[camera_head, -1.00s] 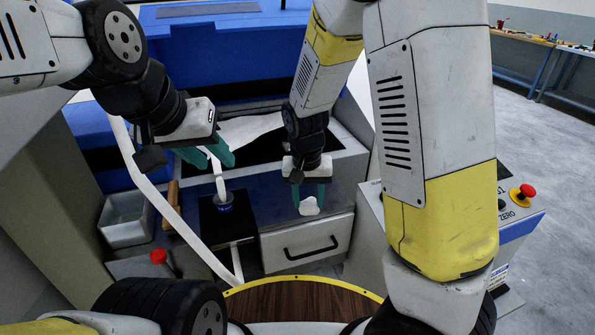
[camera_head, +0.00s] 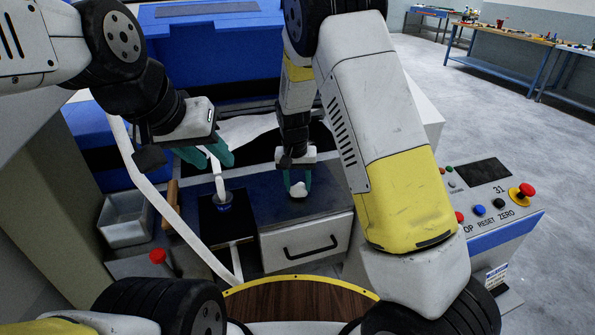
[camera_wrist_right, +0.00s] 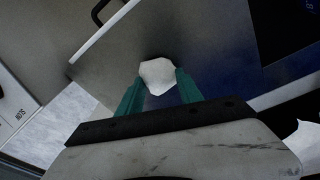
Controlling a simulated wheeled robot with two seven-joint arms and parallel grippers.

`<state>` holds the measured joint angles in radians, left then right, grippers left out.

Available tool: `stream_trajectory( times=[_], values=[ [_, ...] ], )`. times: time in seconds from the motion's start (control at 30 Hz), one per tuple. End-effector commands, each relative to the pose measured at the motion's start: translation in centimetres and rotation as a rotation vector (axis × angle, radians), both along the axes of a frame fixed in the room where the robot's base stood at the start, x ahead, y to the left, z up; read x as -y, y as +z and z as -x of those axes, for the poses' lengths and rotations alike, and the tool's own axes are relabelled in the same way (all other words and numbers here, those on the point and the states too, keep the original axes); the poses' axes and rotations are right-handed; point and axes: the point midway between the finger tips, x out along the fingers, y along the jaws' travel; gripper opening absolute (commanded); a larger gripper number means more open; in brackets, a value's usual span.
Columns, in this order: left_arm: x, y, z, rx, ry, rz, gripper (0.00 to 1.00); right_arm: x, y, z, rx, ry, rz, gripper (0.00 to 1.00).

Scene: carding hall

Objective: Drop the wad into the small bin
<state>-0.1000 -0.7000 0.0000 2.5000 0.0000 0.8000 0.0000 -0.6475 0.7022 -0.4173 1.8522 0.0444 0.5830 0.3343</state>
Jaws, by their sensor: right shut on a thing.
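The white wad (camera_head: 298,190) is between the fingertips of my right gripper (camera_head: 298,184), over the dark bench top above the drawer. In the right wrist view the wad (camera_wrist_right: 158,76) sits between both teal fingers of the gripper (camera_wrist_right: 160,85). I cannot tell whether it touches the surface beneath. A small grey open bin (camera_head: 125,222) stands at the left, well apart from the wad. Its visible inside looks empty. My left gripper (camera_head: 207,156) has its teal fingers apart near a pale strand (camera_head: 219,186) that runs down to a blue cup.
A pale curved rail (camera_head: 165,205) and a red knob (camera_head: 157,256) lie near the bin. A control panel (camera_head: 485,205) with buttons is at the right.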

Motion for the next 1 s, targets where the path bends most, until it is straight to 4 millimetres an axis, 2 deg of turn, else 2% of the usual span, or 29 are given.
stream_trajectory(
  times=[0.27,0.3,0.4,0.77,0.87,1.0],
  values=[
    [0.0,0.0,0.0,0.0,0.0,0.0,0.36,0.0,-0.2,0.0,0.0,0.0,0.0,0.05],
    [0.0,0.0,0.0,0.0,0.0,0.0,0.36,0.0,-0.2,0.0,0.001,0.0,0.0,0.49],
    [0.0,0.0,0.0,0.0,0.0,0.0,0.36,0.0,-0.2,0.0,0.001,0.0,0.0,0.65],
    [0.0,0.0,0.0,0.0,0.0,0.0,0.36,0.0,0.2,0.0,0.002,0.0,-0.001,0.65],
    [0.0,0.0,0.0,0.0,0.0,0.0,0.36,-0.1,1.3,0.1,0.004,0.0,-0.001,0.65],
    [0.0,0.0,0.0,0.0,0.0,0.0,0.36,-0.3,4.1,0.4,0.006,0.001,-0.004,0.65]
  ],
)
